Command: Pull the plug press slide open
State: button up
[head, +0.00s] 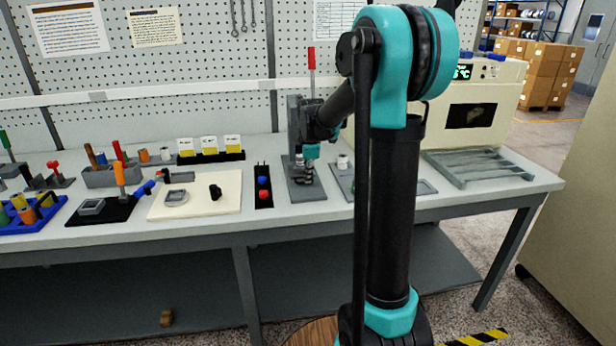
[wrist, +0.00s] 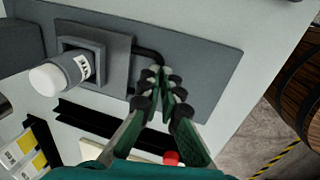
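The plug press stands on the bench on a grey base plate (wrist: 215,60). In the wrist view a grey square block (wrist: 117,58) holds a white-ended cylinder (wrist: 62,76) with a printed label. A thin black bent handle (wrist: 148,52) comes out beside the block. My gripper (wrist: 162,72) is at this handle, its fingers drawn close together with the bar running in between the tips; they hide part of it. In the head view my gripper (head: 309,163) is low over the press base (head: 305,194), partly hiding the press.
Left of the press are a black strip with red and blue buttons (head: 263,190), a cream board (head: 195,205) and yellow-marked cards (head: 209,145). Right are another grey plate (head: 342,185), a grey rack (head: 480,168) and a cream machine (head: 485,105).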

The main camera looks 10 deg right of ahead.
jog(key=o, duration=0.4)
jog(key=shift+f, duration=0.15)
notch_tip(320, 180, up, 12)
jog(key=s, duration=0.2)
jog(key=shift+s, duration=0.15)
jog(key=shift+f, duration=0.2)
